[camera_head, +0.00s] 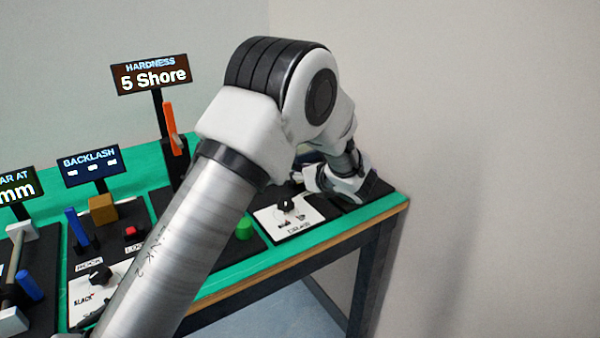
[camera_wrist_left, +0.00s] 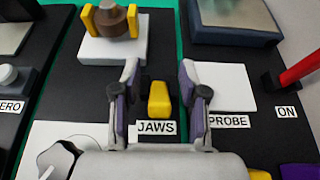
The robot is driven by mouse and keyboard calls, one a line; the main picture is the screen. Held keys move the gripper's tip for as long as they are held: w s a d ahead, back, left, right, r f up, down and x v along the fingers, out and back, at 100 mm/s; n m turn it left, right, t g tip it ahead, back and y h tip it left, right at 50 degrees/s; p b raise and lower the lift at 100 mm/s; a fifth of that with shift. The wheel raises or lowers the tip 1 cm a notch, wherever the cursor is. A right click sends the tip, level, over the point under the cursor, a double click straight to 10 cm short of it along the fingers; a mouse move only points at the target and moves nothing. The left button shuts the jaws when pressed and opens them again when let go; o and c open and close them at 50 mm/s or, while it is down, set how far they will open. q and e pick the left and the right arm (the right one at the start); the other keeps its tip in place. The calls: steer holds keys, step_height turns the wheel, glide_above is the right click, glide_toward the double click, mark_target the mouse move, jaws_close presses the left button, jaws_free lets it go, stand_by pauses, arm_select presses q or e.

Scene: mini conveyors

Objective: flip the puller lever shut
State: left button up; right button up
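In the left wrist view, a short yellow lever (camera_wrist_left: 159,99) stands behind the JAWS label (camera_wrist_left: 156,128); I take it to be the puller lever. My left gripper (camera_wrist_left: 160,84) is open, with one grey-purple finger on each side of the lever and a visible gap to each. Beyond it, yellow jaws (camera_wrist_left: 133,21) flank a brown disc (camera_wrist_left: 112,22) on a white block (camera_wrist_left: 110,48). In the head view my left arm hides the lever and most of the gripper (camera_head: 308,180). My right gripper is not in view.
In the wrist view a red lever (camera_wrist_left: 300,70) marked ON stands right, near a white PROBE plate (camera_wrist_left: 225,82). In the head view, a black dial (camera_head: 286,206), green knob (camera_head: 244,228) and orange lever (camera_head: 172,128) stand on the green bench (camera_head: 335,232). A wall is close on the right.

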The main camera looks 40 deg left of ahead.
mark_target(318, 202)
arm_select(q)
jaws_close()
steer(key=f+y+b, duration=0.1)
steer(key=b, duration=0.2)
steer(key=shift+d, duration=0.15)
steer(key=shift+s+r, duration=0.1)
steer(key=shift+r, duration=0.3)
steer(key=shift+o, duration=1)
jaws_free()
steer(key=shift+d, duration=0.1)
steer(key=v, duration=0.7)
steer(key=shift+s+d+f, duration=0.1)
steer(key=shift+s+d, duration=0.05)
steer(key=shift+d, duration=0.1)
